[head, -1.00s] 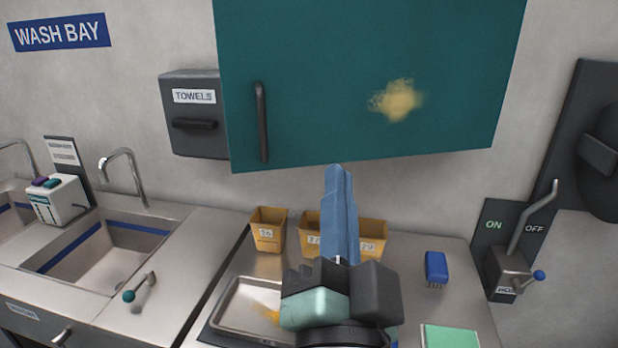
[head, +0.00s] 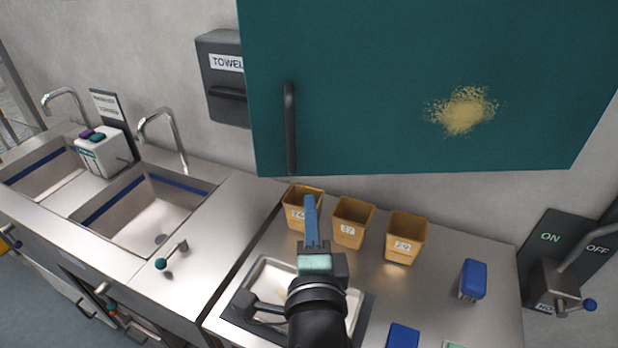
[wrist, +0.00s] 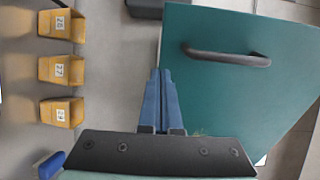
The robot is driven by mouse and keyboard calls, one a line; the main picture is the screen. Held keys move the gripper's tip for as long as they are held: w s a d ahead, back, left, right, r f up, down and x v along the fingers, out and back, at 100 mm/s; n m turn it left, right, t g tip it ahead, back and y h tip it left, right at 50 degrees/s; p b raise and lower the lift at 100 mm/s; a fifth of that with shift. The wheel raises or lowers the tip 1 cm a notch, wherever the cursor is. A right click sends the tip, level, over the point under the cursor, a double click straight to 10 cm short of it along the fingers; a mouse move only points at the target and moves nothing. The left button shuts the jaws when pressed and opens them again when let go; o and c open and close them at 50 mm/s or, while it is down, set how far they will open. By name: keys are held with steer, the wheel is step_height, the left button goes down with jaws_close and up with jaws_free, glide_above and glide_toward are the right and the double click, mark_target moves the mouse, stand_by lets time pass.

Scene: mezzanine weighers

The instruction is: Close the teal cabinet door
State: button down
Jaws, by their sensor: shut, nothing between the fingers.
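The teal cabinet door (head: 370,70) fills the upper right of the head view, with a dark vertical handle (head: 290,128) near its left edge and a yellowish smudge on its face. How far it stands ajar is hard to tell. It also shows in the wrist view (wrist: 225,95), with its handle (wrist: 225,55) near the top. My gripper (head: 310,200) is shut and empty, its blue fingers just below the door's lower edge in the head view. In the wrist view the fingers (wrist: 162,72) lie along the door's left edge, away from the handle; contact cannot be told.
A towel dispenser (head: 222,75) is on the wall left of the door, partly hidden by it. Three tan bins (head: 404,240), a metal tray (head: 264,272) and a blue brush (head: 473,279) are on the counter below. Sinks (head: 150,213) are left; an ON/OFF lever panel (head: 545,262) is right.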

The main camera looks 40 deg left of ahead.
mark_target(308, 176)
steer(key=p+x, duration=0.1)
steer(key=x, duration=0.4)
steer(key=shift+w+a+p, duration=0.1)
steer(key=shift+w+p, duration=0.1)
steer(key=shift+p, duration=0.1)
